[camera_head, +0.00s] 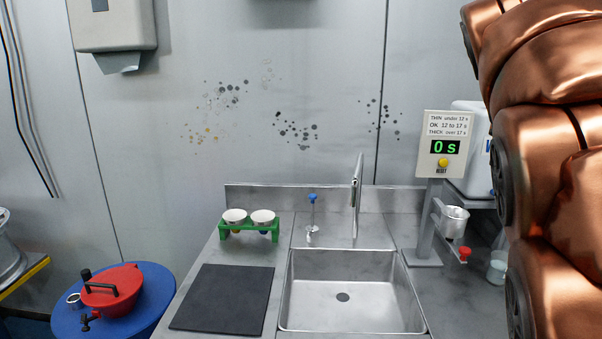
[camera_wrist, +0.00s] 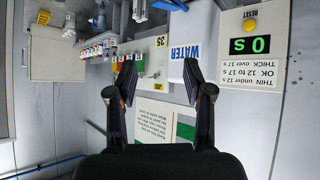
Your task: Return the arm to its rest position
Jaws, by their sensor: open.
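My copper-coloured arm (camera_head: 545,150) fills the right side of the head view, folded upright in front of the counter's right end. My gripper (camera_wrist: 160,105) shows only in the wrist view. Its two dark fingers are apart, with nothing between them. The wrist picture is upside down, and the fingers are in the air, apart from everything behind them. Beyond them are the white water container (camera_wrist: 190,60) and the timer sign (camera_wrist: 255,50), which reads 0 s. The gripper is outside the head view.
A steel counter has a sink (camera_head: 350,290), a black mat (camera_head: 222,298) and a green rack with two cups (camera_head: 248,231). A red pot (camera_head: 110,291) sits on a blue round top (camera_head: 150,300) at left.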

